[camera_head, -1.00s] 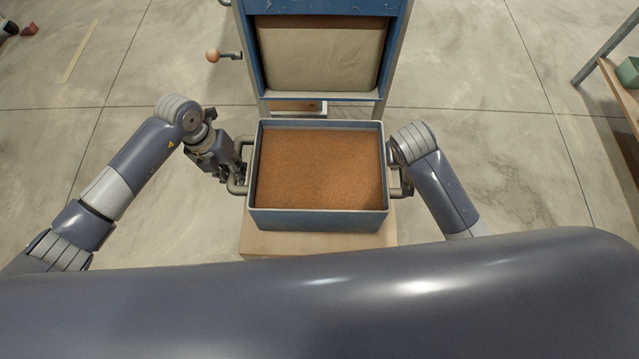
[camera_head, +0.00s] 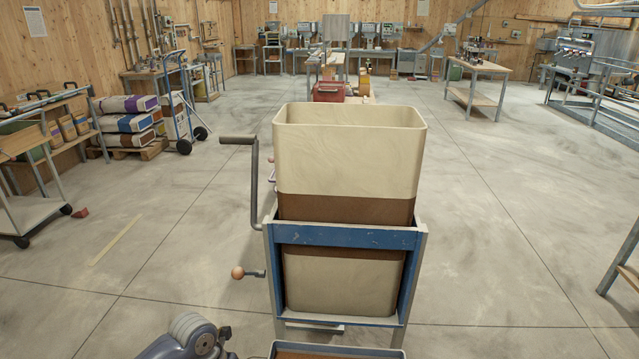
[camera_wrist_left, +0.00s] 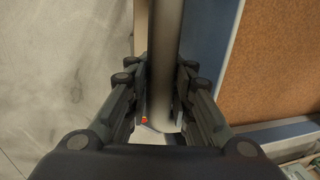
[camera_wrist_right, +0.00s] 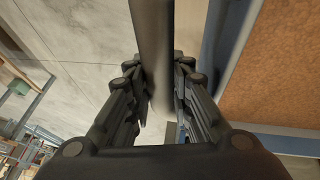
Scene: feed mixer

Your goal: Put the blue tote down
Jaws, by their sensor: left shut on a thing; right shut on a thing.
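The blue tote (camera_head: 338,347) shows only its far rim and a strip of brown feed at the bottom of the head view. Both wrist views show its blue wall, in the left (camera_wrist_left: 208,50) and in the right (camera_wrist_right: 222,60), with brown granular feed inside. My left gripper (camera_wrist_left: 160,78) is shut on one grey bar handle of the tote. My right gripper (camera_wrist_right: 155,78) is shut on the opposite handle. The tote's underside is hidden, so I cannot tell whether it rests on anything.
The feed mixer stands just beyond the tote, with a cream bin (camera_head: 347,150) in a blue frame (camera_head: 345,237). Its crank (camera_head: 254,180) and ball-ended lever (camera_head: 240,273) stick out left. A table edge (camera_head: 628,262) is at right. Open concrete floor lies on both sides.

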